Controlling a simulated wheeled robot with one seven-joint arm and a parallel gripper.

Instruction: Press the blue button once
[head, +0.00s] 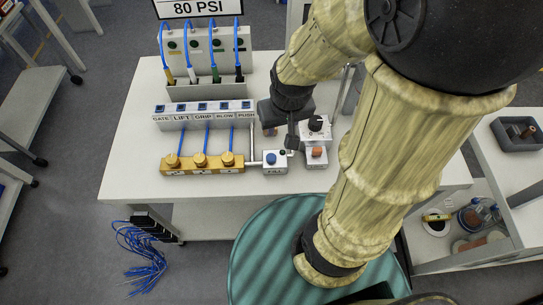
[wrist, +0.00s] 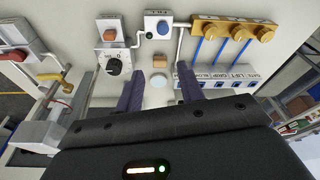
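The blue button (head: 270,158) is a round cap on top of a small white box labelled FILL (head: 275,170), near the front edge of the table. In the wrist view the blue button (wrist: 163,27) is at the top middle, beyond my fingertips. My gripper (head: 291,141) hangs just behind and to the right of the box in the head view. In the wrist view my gripper (wrist: 162,84) has its two dark fingers spread apart with nothing held between them. Whether the fingers touch anything below is hard to tell.
A brass manifold (head: 203,163) with several knobs stands left of the button box. A black-knob box (head: 317,126) and an orange-button box (head: 316,156) stand to the right. A labelled strip (head: 203,123) lies behind.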

